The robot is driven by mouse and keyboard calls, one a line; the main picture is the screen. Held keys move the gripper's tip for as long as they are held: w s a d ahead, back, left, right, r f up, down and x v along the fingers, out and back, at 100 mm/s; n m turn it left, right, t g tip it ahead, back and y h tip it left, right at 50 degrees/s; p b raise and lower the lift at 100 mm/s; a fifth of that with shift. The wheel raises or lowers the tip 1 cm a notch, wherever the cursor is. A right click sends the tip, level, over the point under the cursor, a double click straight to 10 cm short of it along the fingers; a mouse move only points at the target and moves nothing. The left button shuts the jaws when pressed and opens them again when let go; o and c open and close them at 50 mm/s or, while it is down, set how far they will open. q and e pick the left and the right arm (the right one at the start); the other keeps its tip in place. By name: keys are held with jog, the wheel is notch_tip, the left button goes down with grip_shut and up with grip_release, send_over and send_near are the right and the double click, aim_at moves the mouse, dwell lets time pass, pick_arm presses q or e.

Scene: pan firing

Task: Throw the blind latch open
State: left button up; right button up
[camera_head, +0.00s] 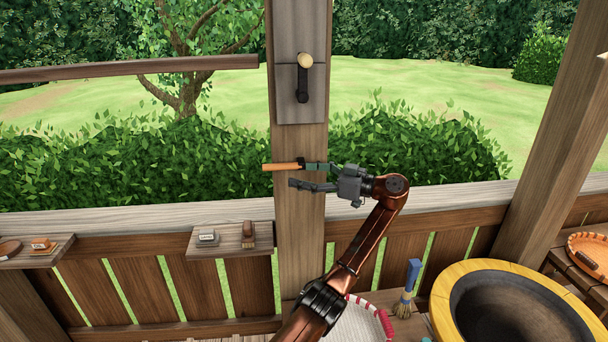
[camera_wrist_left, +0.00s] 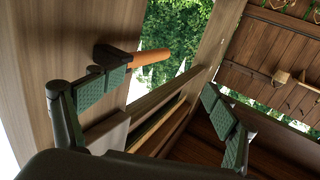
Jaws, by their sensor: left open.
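The blind latch appears to be the orange handle (camera_head: 281,167) on a dark bracket, sticking out level to the left across the wooden post (camera_head: 300,230). In the left wrist view the orange handle (camera_wrist_left: 150,57) and its dark bracket (camera_wrist_left: 117,57) sit on the post, just beyond one fingertip. My left gripper (camera_head: 299,175) is open, with its fingers pointing left in front of the post. The upper finger is close to the bracket; whether it touches cannot be told. In the wrist view the gap between the green pads (camera_wrist_left: 174,112) is empty. My right gripper is not in view.
Above on the post, a panel (camera_head: 300,105) carries a cream knob and a black lever. A small shelf (camera_head: 228,245) with a block and brush is lower left. A yellow-rimmed basin (camera_head: 450,290) and blue-handled brush (camera_head: 410,280) are lower right. A rail (camera_head: 430,200) runs behind.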

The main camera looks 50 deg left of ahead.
pick_arm(q)
jog(key=o, duration=0.4)
jog(key=v, duration=1.2)
dwell(0.3)
